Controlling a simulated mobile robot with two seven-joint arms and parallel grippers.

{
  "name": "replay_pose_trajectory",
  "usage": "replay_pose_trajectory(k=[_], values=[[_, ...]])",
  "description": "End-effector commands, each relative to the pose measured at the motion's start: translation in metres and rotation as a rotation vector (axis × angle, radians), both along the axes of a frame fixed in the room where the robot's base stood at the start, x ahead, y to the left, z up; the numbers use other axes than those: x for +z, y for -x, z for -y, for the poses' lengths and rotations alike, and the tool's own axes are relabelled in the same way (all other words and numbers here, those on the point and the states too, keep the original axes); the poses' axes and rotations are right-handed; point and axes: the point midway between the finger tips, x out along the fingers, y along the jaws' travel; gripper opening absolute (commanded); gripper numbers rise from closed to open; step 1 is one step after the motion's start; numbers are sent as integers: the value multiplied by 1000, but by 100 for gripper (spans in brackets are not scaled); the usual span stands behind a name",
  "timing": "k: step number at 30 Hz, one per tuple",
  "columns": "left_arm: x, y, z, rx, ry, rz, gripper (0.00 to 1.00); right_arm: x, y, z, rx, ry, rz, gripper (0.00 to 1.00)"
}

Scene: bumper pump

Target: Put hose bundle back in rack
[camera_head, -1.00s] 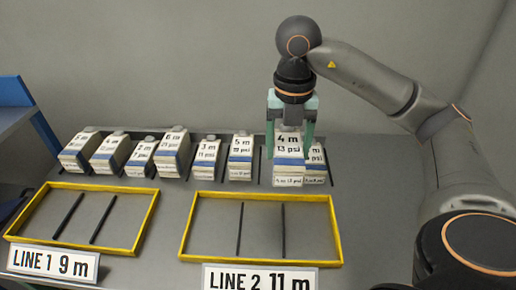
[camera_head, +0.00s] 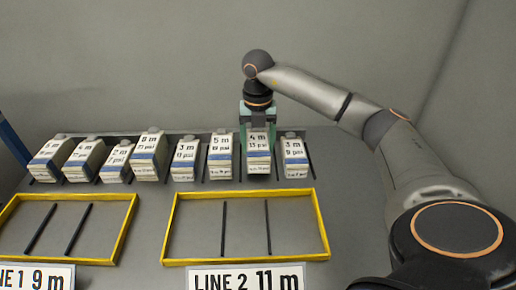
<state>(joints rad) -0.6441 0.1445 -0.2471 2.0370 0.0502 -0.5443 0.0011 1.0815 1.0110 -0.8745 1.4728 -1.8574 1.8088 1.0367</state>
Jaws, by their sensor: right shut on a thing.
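My right gripper (camera_head: 257,122) is shut on the hose bundle labelled 4 m 13 psi (camera_head: 258,148), a white block with a blue band. The bundle stands upright in the rack row (camera_head: 320,150), between the 5 m bundle (camera_head: 220,150) and the 3 m 9 psi bundle (camera_head: 294,152). Its base looks level with its neighbours; I cannot tell whether it touches the rack. The gripper's green fingers hold its top from above. My left gripper is not in view.
More labelled bundles, such as the 3 m 11 psi one (camera_head: 184,158), stand to the left. In front lie two empty yellow-framed trays with dark dividers, LINE 1 (camera_head: 128,228) and LINE 2 (camera_head: 322,222). Signs read LINE 1 9 m (camera_head: 35,278) and LINE 2 11 m (camera_head: 246,280).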

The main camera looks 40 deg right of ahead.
Motion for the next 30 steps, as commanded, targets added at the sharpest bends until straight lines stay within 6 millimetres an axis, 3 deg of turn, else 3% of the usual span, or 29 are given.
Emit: replay_pose_trajectory(k=[3,14,15,22,30], values=[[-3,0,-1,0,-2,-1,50,-14,0,0,0,0,1,0],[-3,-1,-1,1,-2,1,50,-17,0,0,-1,0,1,0],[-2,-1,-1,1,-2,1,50,-17,1,0,-1,0,0,76],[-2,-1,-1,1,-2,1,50,-17,0,0,-1,0,0,100],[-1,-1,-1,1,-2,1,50,-14,0,0,-1,0,1,100]])
